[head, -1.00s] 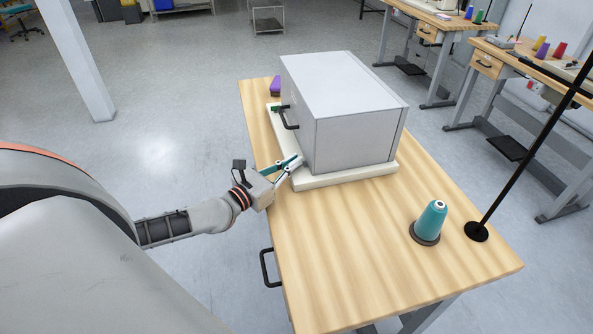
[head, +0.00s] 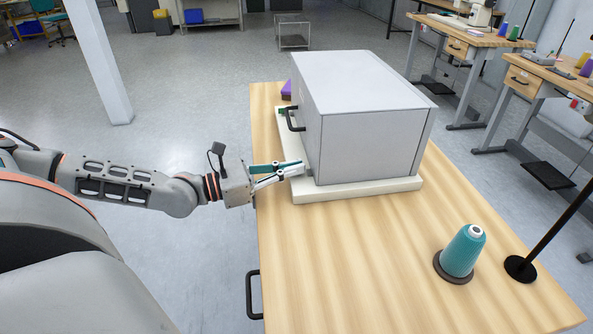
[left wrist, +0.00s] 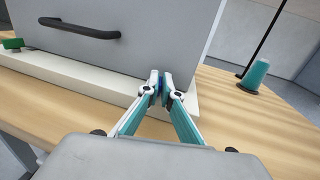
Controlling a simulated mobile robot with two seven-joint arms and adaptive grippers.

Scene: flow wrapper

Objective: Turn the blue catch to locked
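The grey box-shaped wrapper (head: 365,135) stands on a cream base (head: 350,190) on the wooden table. The blue catch (left wrist: 160,86) shows as a small dark-blue piece at the lower right of the box front. My left gripper (head: 303,169) reaches it from the left; in the left wrist view its fingertips (left wrist: 161,84) are close together with the blue piece between them. The fingers hide most of the catch, so its angle cannot be read. In the head view the catch is hidden behind the fingers. My right gripper is not in view.
A black handle (head: 293,118) sticks out of the box front, with a green piece (left wrist: 13,44) at its far left. A purple object (head: 286,90) lies behind. A teal thread cone (head: 463,252) and black pole stand right.

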